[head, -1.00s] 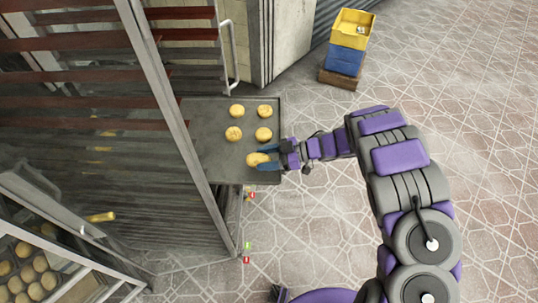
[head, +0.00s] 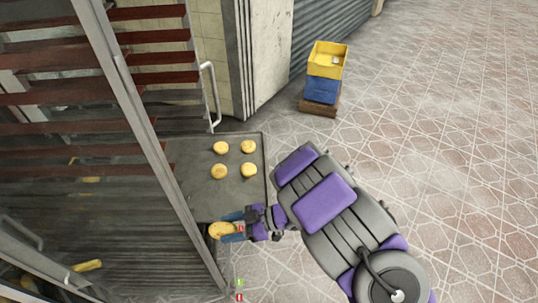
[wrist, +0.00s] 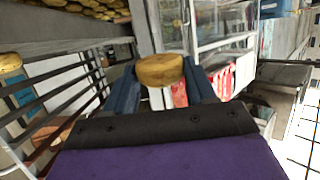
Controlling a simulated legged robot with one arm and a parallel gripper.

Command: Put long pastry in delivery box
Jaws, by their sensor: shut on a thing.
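My gripper (head: 232,228) is shut on a golden, oval pastry (head: 219,230), by the near edge of the dark tray (head: 202,206) in the head view. In the wrist view the held pastry (wrist: 160,69) sits between the two blue fingers and looks thick and rounded; its full length cannot be told. A long yellow pastry (head: 88,265) shows inside the rack at the lower left. A yellow box (head: 326,62), open at the top, stands on blue crates (head: 321,90) beyond the tray, with a small pale item in it.
Several round pastries (head: 220,148) lie on the tray. The oven rack with red-brown slats (head: 150,60) and its metal frame stand close on the left. A door handle (head: 210,95) sticks out behind the tray. Open tiled floor (head: 440,120) lies to the right.

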